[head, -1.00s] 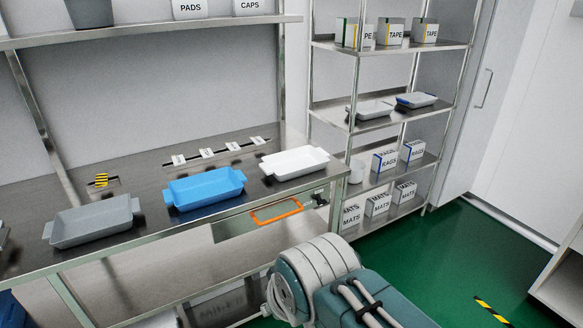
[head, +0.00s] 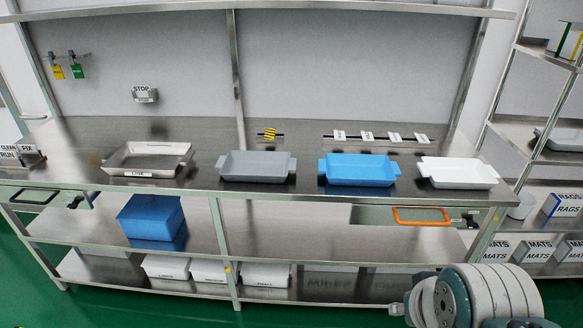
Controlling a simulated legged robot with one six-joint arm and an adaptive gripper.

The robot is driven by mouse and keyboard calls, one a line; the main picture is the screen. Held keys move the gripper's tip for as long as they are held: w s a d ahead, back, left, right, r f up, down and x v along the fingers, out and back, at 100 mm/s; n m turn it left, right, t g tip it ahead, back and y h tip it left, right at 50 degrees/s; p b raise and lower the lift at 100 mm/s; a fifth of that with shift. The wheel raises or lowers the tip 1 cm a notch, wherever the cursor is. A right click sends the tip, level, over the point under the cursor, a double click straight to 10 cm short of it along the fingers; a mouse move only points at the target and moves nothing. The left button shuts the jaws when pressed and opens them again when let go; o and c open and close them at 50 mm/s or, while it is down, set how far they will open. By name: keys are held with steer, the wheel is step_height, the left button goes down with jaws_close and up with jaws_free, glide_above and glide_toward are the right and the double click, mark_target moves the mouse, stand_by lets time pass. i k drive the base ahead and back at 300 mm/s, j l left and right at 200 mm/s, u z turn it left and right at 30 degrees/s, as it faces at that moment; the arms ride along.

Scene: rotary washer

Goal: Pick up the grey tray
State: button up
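The grey tray (head: 257,168) sits upright on the steel bench top, near its front edge and left of the middle of the view. It looks empty and has a lug handle at each end. A blue tray (head: 359,170) stands to its right and a metal tray with a label (head: 147,160) to its left. Part of my arm shows at the bottom right, well below and right of the grey tray. My gripper's fingers cannot be made out, and nothing touches the grey tray.
A white tray (head: 457,173) stands at the bench's right end. An orange handle (head: 421,216) is under the front edge. A blue bin (head: 151,222) and several white boxes sit on lower shelves. A shelf rack stands at right. Green floor shows in front.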

mark_target(274, 166)
steer(key=i+j, duration=0.2)
steer(key=j, duration=0.2)
steer(key=i+j, duration=0.2)
steer(key=j, duration=0.2)
steer(key=i+j, duration=0.25)
steer(key=j, duration=0.15)
steer(key=i+j, duration=0.2)
steer(key=j, duration=0.2)
steer(key=i+j, duration=0.2)
steer(key=j, duration=0.2)
steer(key=i+j, duration=0.2)
steer(key=j, duration=0.2)
steer(key=z, duration=0.05)
